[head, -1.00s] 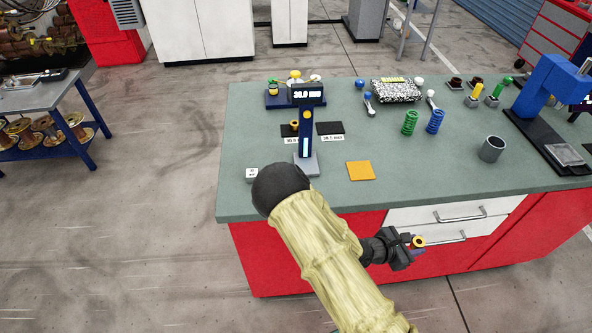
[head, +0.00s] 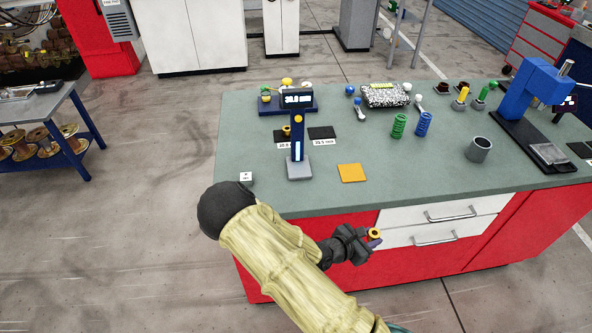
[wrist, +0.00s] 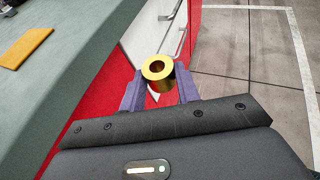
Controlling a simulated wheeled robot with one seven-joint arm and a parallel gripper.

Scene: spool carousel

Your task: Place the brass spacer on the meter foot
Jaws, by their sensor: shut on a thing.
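The brass spacer (wrist: 159,70) is a short gold tube with a round hole, upright between the two purple fingers of my gripper (wrist: 160,92) in the wrist view. In the head view my gripper (head: 372,242) is shut on the spacer (head: 375,233) in front of the bench drawers, off the bench's front edge. The meter (head: 297,135) is a dark blue post with a lit display on top. Its grey foot (head: 300,172) is on the bench, left of and beyond my gripper, and its visible top is bare. Another brass ring (head: 286,131) sits on a dark pad behind the post.
The green bench top (head: 400,180) has free room at its front right. Springs (head: 398,126), a grey cup (head: 479,149) and a blue press (head: 535,90) stand farther right.

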